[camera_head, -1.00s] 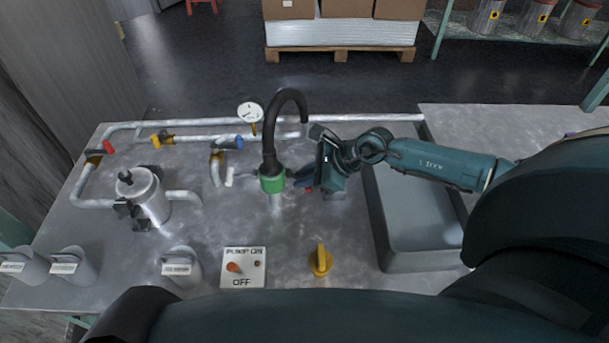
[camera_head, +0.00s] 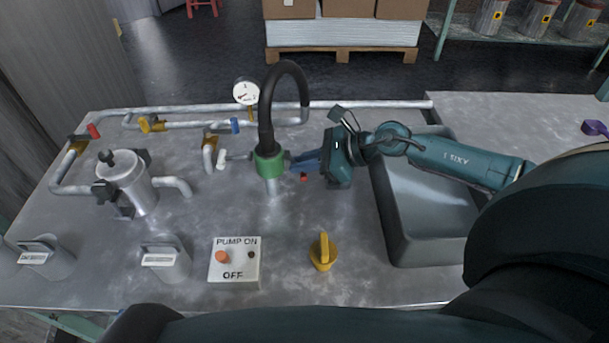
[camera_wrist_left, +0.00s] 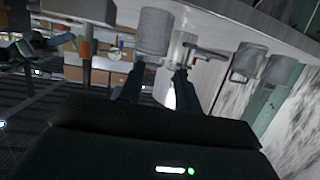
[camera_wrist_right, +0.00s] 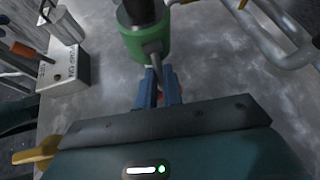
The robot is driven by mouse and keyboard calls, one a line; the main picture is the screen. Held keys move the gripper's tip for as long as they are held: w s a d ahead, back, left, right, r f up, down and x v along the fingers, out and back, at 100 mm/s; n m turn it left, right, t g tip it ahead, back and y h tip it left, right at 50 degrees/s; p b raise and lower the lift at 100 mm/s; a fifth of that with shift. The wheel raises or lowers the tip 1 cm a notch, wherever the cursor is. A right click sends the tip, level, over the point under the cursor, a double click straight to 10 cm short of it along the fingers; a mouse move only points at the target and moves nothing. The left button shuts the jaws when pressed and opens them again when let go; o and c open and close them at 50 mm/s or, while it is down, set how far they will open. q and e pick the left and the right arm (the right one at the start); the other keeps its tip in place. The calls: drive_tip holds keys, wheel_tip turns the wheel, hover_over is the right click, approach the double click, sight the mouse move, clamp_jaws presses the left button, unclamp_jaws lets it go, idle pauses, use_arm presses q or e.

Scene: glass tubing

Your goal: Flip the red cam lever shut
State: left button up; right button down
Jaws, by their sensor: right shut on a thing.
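The green coupling (camera_head: 269,166) sits under a curved black hose in the head view; it also shows in the right wrist view (camera_wrist_right: 146,42). A grey lever arm (camera_wrist_right: 153,56) runs from it to my right gripper (camera_wrist_right: 160,74). My right gripper (camera_head: 295,160) is shut on the lever beside the coupling, on its right. A bit of red (camera_wrist_right: 160,98) shows between the fingers, and a small red end (camera_head: 303,177) shows just below them. The fingers hide much of the lever. My left gripper (camera_wrist_left: 160,72) is open and empty in the left wrist view, out of the head view.
A grey lever with a white end (camera_head: 222,159) is left of the coupling. A grey sink (camera_head: 425,205) lies right. The pump switch box (camera_head: 235,262) and yellow knob (camera_head: 321,254) stand in front. Pipes and a gauge (camera_head: 246,93) are behind.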

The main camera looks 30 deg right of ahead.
drive_tip(key=f+b, duration=0.1)
drive_tip(key=b, duration=0.1)
drive_tip(key=shift+a+y+b, duration=0.15)
drive_tip(key=shift+y+b, duration=0.15)
drive_tip(key=shift+y, duration=0.1)
drive_tip(key=shift+t+b, duration=0.3)
drive_tip(key=shift+b, duration=0.2)
drive_tip(key=shift+r+y+b, duration=0.2)
drive_tip(key=shift+y+b, duration=0.1)
use_arm(q)
drive_tip(key=shift+m+t+h, duration=0.5)
drive_tip(key=shift+m+t, duration=0.1)
drive_tip(key=shift+m, duration=0.3)
drive_tip(key=f, duration=0.1)
drive_tip(key=w+d+f, duration=0.1)
drive_tip(key=f, duration=0.1)
drive_tip(key=shift+w+d+f, duration=0.2)
drive_tip(key=shift+w+d, duration=0.05)
drive_tip(key=shift+d, duration=0.05)
use_arm(e)
drive_tip(key=shift+r, duration=0.1)
drive_tip(key=c, duration=1.5)
unclamp_jaws()
drive_tip(key=shift+c, duration=0.2)
